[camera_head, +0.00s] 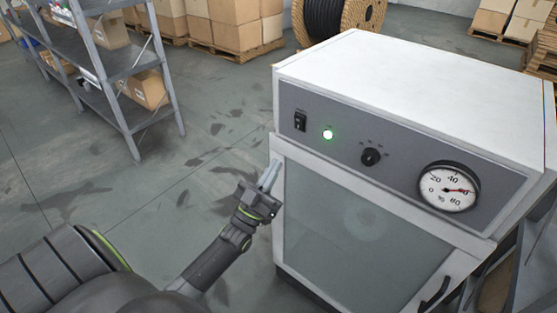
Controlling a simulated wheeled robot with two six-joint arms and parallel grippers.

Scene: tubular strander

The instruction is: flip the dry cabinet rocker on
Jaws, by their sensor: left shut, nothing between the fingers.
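The dry cabinet (420,85) is a white box with a grey front panel and a glass door. A black rocker switch (300,121) sits at the left end of the panel. A lamp (328,134) to its right glows green. My left gripper (270,175) is shut and empty, with its fingers pointing up. It is below and to the left of the rocker, near the door's upper left edge, and appears apart from the switch. I cannot tell whether it touches the cabinet. My right gripper is not in view.
A black knob (371,157) and a round dial gauge (448,188) are on the panel, right of the lamp. A door handle (434,293) shows at lower right. A grey shelf (120,65), boxes (237,30) and a cable reel (330,15) stand behind. The floor left of the cabinet is clear.

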